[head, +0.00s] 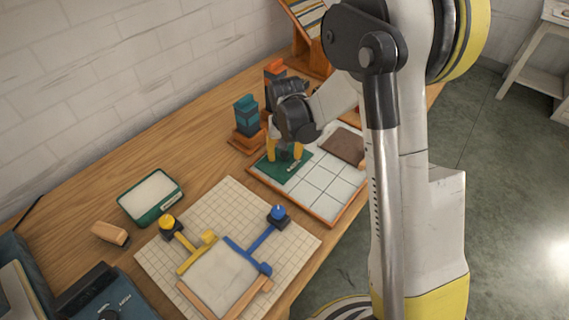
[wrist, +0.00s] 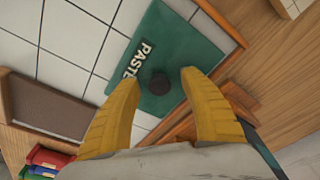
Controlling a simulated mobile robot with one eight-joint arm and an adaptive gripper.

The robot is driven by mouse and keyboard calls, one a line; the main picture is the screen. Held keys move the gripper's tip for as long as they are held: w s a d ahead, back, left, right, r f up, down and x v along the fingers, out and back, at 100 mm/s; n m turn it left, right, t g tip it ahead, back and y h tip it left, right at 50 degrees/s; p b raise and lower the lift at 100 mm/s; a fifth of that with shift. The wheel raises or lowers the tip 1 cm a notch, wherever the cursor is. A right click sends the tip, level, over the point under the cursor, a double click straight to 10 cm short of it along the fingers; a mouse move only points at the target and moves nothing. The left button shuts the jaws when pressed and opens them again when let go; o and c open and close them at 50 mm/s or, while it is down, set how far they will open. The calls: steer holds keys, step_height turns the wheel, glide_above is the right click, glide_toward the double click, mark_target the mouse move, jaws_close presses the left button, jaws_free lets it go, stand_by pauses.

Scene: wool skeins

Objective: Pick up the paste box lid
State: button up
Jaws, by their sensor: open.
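The paste box lid (head: 283,172) is a flat green plate lying on the tiled tray (head: 329,203). In the wrist view my gripper (wrist: 156,78) is open, one finger on either side of the knob, with gaps between. I cannot tell how high the fingertips are above the lid. The green paste box (head: 151,198), open with white contents, stands at the left.
A teal stamp-like object (head: 247,115) on a wooden base stands just left of my gripper. A brown pad (head: 344,146) lies on the tray's far right. A gridded board (head: 222,190) with yellow and blue clamps fills the front. Bare wood lies between the box and stamp.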

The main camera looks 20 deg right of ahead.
jaws_close()
steer(key=shift+r, duration=0.1)
